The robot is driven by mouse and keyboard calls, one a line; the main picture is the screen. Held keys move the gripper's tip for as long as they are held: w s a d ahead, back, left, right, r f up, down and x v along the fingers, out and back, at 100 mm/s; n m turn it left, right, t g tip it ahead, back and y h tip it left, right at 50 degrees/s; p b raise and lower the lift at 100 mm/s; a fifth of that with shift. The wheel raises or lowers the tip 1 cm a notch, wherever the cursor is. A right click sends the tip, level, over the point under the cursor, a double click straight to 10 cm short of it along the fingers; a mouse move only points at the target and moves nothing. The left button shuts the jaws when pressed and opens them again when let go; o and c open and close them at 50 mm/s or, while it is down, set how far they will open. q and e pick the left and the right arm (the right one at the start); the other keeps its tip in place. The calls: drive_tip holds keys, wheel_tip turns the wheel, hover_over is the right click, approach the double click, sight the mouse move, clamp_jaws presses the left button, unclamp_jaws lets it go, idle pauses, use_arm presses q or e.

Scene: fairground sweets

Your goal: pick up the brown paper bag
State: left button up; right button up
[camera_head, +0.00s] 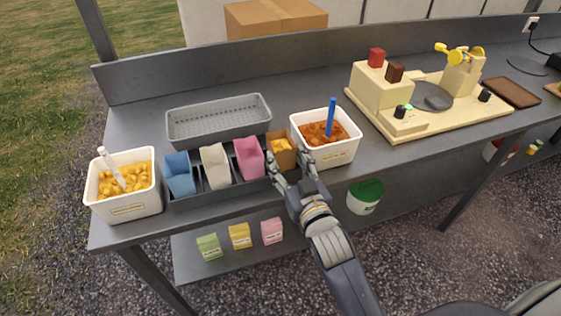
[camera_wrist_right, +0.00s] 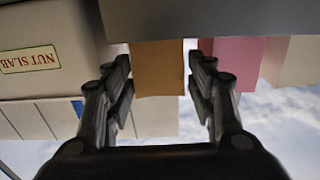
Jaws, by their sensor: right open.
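The brown paper bag (camera_head: 283,156) stands at the right end of a dark grey holder (camera_head: 215,195), with yellow-orange pieces showing at its top. My right gripper (camera_head: 290,167) is at the front of this bag, its fingers open. In the right wrist view the picture is upside down, and the brown bag (camera_wrist_right: 158,70) shows between the two open fingertips (camera_wrist_right: 160,68), with a gap on each side. I cannot tell how deep the fingers reach along it. My left gripper is not in view.
A pink bag (camera_head: 249,158) stands close left of the brown one, then cream (camera_head: 215,166) and blue (camera_head: 179,174) bags. A white tub (camera_head: 335,154) with a blue-handled scoop stands close on the right. A grey tray (camera_head: 219,121) lies behind.

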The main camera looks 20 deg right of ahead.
sight(277, 139)
drive_tip(key=w+p, duration=0.1)
drive_tip(key=w, duration=0.3)
drive_tip(key=shift+w, duration=0.6)
drive_tip(key=c, duration=0.5)
